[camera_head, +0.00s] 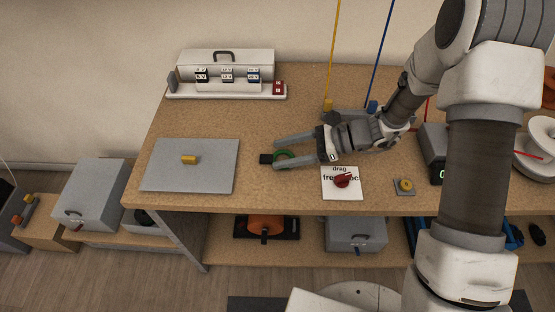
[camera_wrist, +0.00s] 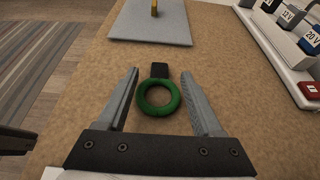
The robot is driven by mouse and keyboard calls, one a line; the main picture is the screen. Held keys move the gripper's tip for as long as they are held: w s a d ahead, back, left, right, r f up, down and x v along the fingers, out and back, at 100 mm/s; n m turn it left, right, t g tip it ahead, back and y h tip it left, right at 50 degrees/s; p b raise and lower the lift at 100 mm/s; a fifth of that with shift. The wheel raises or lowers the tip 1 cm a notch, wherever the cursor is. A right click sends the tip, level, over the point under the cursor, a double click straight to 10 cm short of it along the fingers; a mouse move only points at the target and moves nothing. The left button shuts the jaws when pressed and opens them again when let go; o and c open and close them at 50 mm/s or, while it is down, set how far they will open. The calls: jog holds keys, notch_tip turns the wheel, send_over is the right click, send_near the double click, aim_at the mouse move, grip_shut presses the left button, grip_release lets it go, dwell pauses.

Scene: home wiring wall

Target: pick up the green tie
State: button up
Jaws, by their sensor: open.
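The green tie (camera_wrist: 171,107) is a small green ring with a black tab at its far side. It lies on the wooden bench top (camera_wrist: 95,85). In the head view the green tie (camera_head: 290,155) shows between my fingers, partly hidden by them. My gripper (camera_wrist: 162,80) is open, with one finger on each side of the ring. A gap shows between the ring and each finger. In the head view my gripper (camera_head: 275,153) reaches in from the right, low over the bench. I cannot tell whether the fingertips touch the bench.
A grey plate (camera_head: 215,170) with a yellow block (camera_head: 189,160) lies left of my gripper. A white power unit (camera_head: 226,91) stands at the back. A card (camera_head: 329,190) with a red knob (camera_head: 343,181) and a small yellow ring piece (camera_head: 405,186) lie near the front edge.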

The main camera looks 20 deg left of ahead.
jog(key=shift+x, duration=1.5)
grip_shut()
